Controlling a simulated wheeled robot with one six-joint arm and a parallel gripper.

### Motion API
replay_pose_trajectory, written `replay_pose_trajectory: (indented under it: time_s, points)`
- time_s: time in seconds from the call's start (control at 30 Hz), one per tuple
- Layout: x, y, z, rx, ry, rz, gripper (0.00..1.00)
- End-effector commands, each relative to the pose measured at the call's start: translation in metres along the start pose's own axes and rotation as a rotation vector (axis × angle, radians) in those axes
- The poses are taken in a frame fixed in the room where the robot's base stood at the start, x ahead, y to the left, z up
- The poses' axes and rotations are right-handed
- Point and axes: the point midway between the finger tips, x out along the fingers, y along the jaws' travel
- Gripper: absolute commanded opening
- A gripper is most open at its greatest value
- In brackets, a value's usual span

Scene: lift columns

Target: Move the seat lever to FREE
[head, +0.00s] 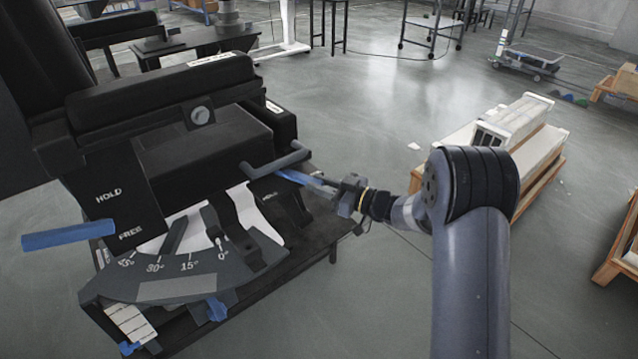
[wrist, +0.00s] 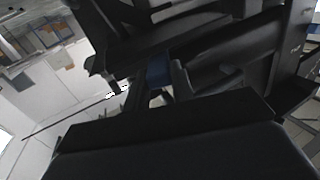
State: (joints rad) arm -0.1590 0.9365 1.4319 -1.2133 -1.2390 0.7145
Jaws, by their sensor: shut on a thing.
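A blue lever handle (head: 297,176) sticks out at the right side of the black seat unit, beside a dark plate (head: 271,193) whose lettering is only partly legible. My gripper (head: 318,183) is shut around the outer end of this handle. A second blue lever (head: 68,236) sticks out at the left from a black plate (head: 112,205) marked HOLD above and FREE below. It lies roughly level with the FREE marking and nothing touches it.
A grey bent bar (head: 275,161) stands just above the held handle. A grey angle scale (head: 190,268) lies in front of the black cushions (head: 160,90). A pallet with white blocks (head: 515,130) stands behind my arm.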

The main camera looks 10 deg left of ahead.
Motion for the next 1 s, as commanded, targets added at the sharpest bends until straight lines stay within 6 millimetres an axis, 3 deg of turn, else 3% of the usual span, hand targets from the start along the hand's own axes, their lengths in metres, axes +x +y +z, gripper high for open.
replay_pose_trajectory:
  time_s: [0.43, 0.47, 0.7, 1.0]
  points:
    - [0.0006, 0.0035, -0.0032, -0.004, 0.006, -0.003, 0.00]
    - [0.0006, 0.0036, -0.0033, -0.004, 0.007, -0.003, 0.26]
    - [0.0005, 0.0024, -0.0020, -0.003, 0.004, -0.005, 0.46]
    - [-0.0036, 0.0021, -0.0015, -0.001, 0.002, -0.006, 0.46]
